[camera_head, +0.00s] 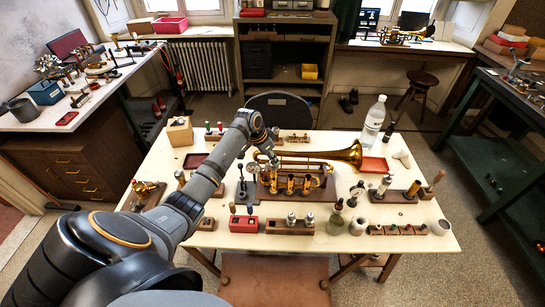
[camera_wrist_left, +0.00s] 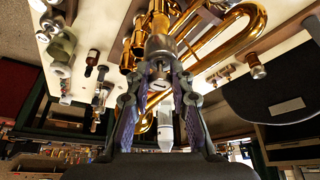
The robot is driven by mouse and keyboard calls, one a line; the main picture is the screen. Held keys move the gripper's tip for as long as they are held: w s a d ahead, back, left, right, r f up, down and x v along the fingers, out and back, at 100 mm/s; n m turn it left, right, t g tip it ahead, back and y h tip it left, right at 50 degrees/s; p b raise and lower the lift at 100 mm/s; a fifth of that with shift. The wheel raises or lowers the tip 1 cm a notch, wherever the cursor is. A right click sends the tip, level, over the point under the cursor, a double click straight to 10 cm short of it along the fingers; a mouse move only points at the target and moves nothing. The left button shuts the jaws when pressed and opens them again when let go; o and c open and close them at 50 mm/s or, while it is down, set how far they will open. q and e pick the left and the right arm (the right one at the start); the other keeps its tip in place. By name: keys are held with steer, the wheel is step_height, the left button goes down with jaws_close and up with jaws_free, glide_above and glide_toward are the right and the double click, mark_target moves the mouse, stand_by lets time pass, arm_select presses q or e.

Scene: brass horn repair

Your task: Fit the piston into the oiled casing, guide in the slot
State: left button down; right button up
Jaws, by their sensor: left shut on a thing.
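The brass trumpet (camera_head: 347,155) rests across a wooden stand at the middle of the table, its bell to the right. Its valve casings (camera_head: 290,183) stand in front of its tubing; brass tubing (camera_wrist_left: 240,35) also fills the top of the left wrist view. My left gripper (camera_head: 264,156) is above the left end of the trumpet. In the left wrist view its fingers (camera_wrist_left: 158,80) are shut on a silver cylindrical piston (camera_wrist_left: 160,48), close to the casings. I cannot tell whether the piston is inside a casing. The guide and slot are not discernible. My right gripper is out of view.
A red block (camera_head: 244,224) and a wooden block with silver parts (camera_head: 290,226) stand at the front. Small bottles (camera_head: 336,219) are right of them. A clear bottle (camera_head: 374,120) and a red tray (camera_head: 374,165) are at the back right. Some bare tabletop (camera_head: 420,222) shows at right.

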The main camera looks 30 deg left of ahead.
mark_target(271, 164)
arm_select(q)
steer(key=shift+f+b, duration=1.2)
steer(key=shift+f, duration=1.35)
steer(key=c, duration=1.1)
jaws_free()
steer(key=shift+r, duration=0.1)
steer(key=v, duration=1.1)
steer(key=shift+s+r, duration=0.2)
steer(key=shift+r, duration=0.15)
steer(key=shift+a, duration=0.1)
